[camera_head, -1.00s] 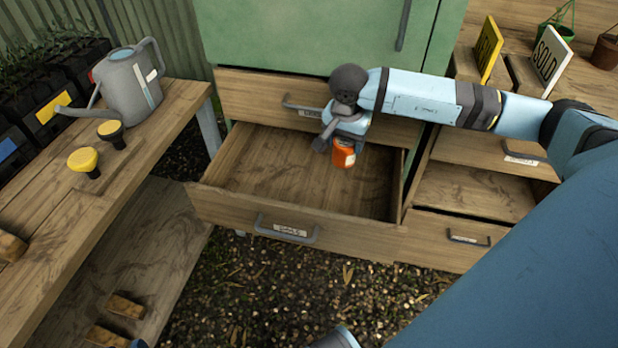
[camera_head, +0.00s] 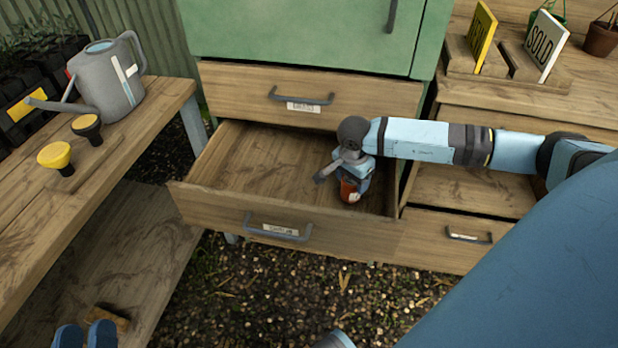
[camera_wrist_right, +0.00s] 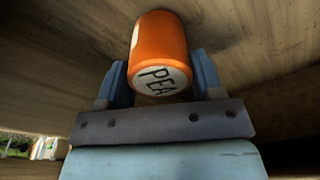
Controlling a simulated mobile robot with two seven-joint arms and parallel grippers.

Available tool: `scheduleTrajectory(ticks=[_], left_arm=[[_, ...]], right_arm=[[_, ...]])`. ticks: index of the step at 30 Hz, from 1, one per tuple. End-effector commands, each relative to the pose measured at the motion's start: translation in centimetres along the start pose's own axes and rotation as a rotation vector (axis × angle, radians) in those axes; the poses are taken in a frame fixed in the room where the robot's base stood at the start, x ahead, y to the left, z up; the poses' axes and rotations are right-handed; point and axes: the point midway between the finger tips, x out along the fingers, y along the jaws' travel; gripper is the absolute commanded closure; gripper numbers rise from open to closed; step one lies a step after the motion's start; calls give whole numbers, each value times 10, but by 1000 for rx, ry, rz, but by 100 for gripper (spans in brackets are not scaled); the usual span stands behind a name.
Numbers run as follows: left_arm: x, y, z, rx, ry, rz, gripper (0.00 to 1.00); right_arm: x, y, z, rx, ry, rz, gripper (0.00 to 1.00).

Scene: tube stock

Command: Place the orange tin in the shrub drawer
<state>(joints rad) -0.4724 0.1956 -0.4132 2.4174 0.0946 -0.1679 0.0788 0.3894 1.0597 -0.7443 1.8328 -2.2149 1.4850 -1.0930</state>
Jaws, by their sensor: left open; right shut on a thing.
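The orange tin (camera_head: 350,190) is inside the open drawer (camera_head: 290,208), toward its right side. My right gripper (camera_head: 354,182) is shut on the tin from above and hides much of it. In the right wrist view the tin (camera_wrist_right: 160,50) sits between the two blue fingers (camera_wrist_right: 158,82), and its pale end reads "PEA". I cannot tell whether the tin touches the drawer floor. The drawer's front label is too small to read surely.
A closed drawer (camera_head: 300,98) lies above the open one, under a green cabinet (camera_head: 290,30). A bench at left holds a grey watering can (camera_head: 108,80) and two yellow-and-black stampers (camera_head: 57,157). More drawers (camera_head: 455,240) stand at right. The open drawer's left side is bare.

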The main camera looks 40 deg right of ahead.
Motion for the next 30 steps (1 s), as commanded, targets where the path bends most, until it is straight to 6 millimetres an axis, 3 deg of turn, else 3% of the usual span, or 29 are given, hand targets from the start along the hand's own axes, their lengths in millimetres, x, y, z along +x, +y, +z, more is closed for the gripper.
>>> scheduleTrajectory(ticks=[9,16,22,24,30], left_arm=[[0,2,9,-14,-3,19,57],[0,1,18,-17,-37,18,57],[-2,0,27,-18,-69,20,57],[-1,-4,34,-10,-92,24,57],[-1,-3,34,-13,-104,25,57]], right_arm=[[-5,-56,37,-1,-2,-4,67],[-7,-74,48,-1,-1,-3,67],[-9,-100,66,0,-2,-4,67],[3,-96,65,0,-1,1,67],[1,-97,64,0,1,-2,67]])
